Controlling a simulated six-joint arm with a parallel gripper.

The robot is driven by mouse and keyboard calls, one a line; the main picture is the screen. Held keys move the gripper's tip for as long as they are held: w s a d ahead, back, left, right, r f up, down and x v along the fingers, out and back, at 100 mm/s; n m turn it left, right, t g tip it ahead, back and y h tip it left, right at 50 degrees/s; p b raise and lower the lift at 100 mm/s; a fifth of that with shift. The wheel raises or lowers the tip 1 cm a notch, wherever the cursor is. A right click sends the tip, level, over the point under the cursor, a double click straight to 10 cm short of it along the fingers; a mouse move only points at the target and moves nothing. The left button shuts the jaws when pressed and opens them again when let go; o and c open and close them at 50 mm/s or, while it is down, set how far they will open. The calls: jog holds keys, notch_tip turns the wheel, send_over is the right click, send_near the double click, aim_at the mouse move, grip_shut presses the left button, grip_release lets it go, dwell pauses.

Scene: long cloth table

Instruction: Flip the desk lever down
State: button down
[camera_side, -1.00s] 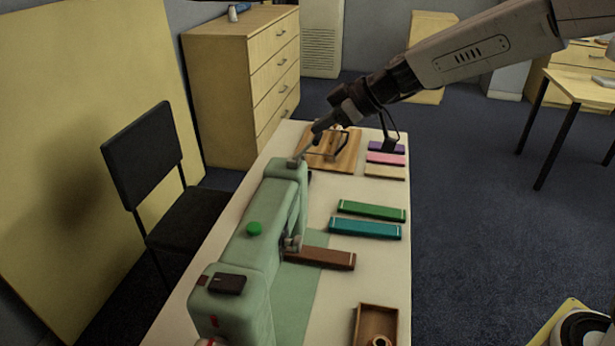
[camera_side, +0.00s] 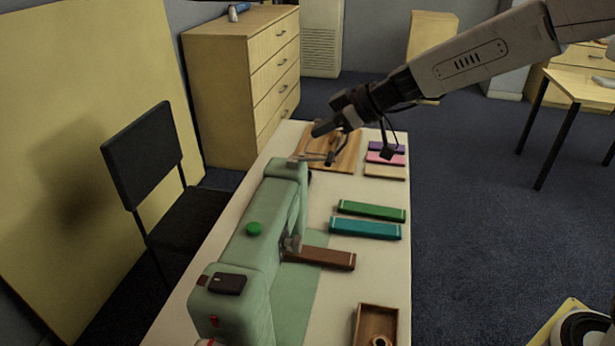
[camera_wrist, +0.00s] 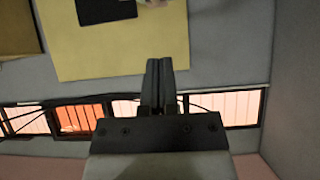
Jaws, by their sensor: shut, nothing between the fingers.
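A pale green machine (camera_side: 245,235), shaped like a sewing machine, lies along the left side of the table. It has a green knob on top, a small red tab (camera_side: 214,321) at its near end and a metal part (camera_side: 292,243) on its inner side. I cannot tell for sure which part is the desk lever. In the wrist view my shut fingers (camera_wrist: 160,80) face the wall, with no lever visible.
A wooden board (camera_side: 350,155) with a dark fitting lies behind my gripper. Green (camera_side: 372,211), teal (camera_side: 365,229) and brown (camera_side: 325,257) bars lie right of the machine. A small wooden tray (camera_side: 375,318) is near the front. A black chair (camera_side: 145,155) stands left of the table.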

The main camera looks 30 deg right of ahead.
jog(key=shift+w+a, duration=0.2)
jog(key=shift+a, duration=0.05)
jog(key=shift+r, duration=0.1)
dwell(0.3)
jog(key=shift+s+d+r, duration=0.1)
jog(key=shift+r, duration=0.7)
jog(key=s+d+r, duration=0.2)
jog(key=s+d, duration=0.5)
jog(key=shift+s+d+r, duration=0.2)
jog(key=shift+r, duration=0.15)
jog(key=shift+f, duration=0.1)
